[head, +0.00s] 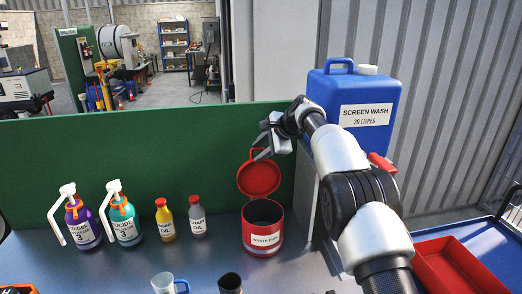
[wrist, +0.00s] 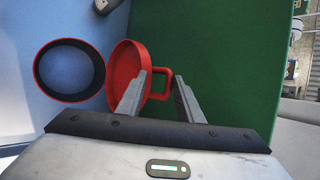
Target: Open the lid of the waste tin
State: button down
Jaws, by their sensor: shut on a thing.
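The waste tin (head: 263,238) is a red can with a white label, standing on the grey bench in front of the green panel. Its red lid (head: 259,178) stands raised at the tin's back edge, and the dark inside of the tin shows. My gripper (head: 262,152) is at the top of the lid. In the wrist view my gripper (wrist: 160,80) has its fingers either side of the red loop handle (wrist: 160,84) on the lid (wrist: 125,78). The tin's open mouth (wrist: 69,71) shows to the left of the lid, apart from the fingers.
Two pump bottles, purple (head: 82,222) and teal (head: 124,218), and a yellow oil bottle (head: 165,219) and grey bottle (head: 197,215) stand left of the tin. A white mug (head: 163,283) and dark cup (head: 230,283) are in front. A blue screen wash container (head: 352,110) stands behind my arm.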

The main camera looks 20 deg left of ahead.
jog(key=shift+s+f, duration=0.2)
jog(key=shift+f, duration=0.6)
jog(key=c, duration=1.8)
grip_release()
jog(key=shift+c, duration=0.2)
jog(key=b+v, duration=0.3)
jog(key=v, duration=1.5)
jog(key=shift+w+a+r, duration=0.25)
jog(key=shift+w+r, duration=0.1)
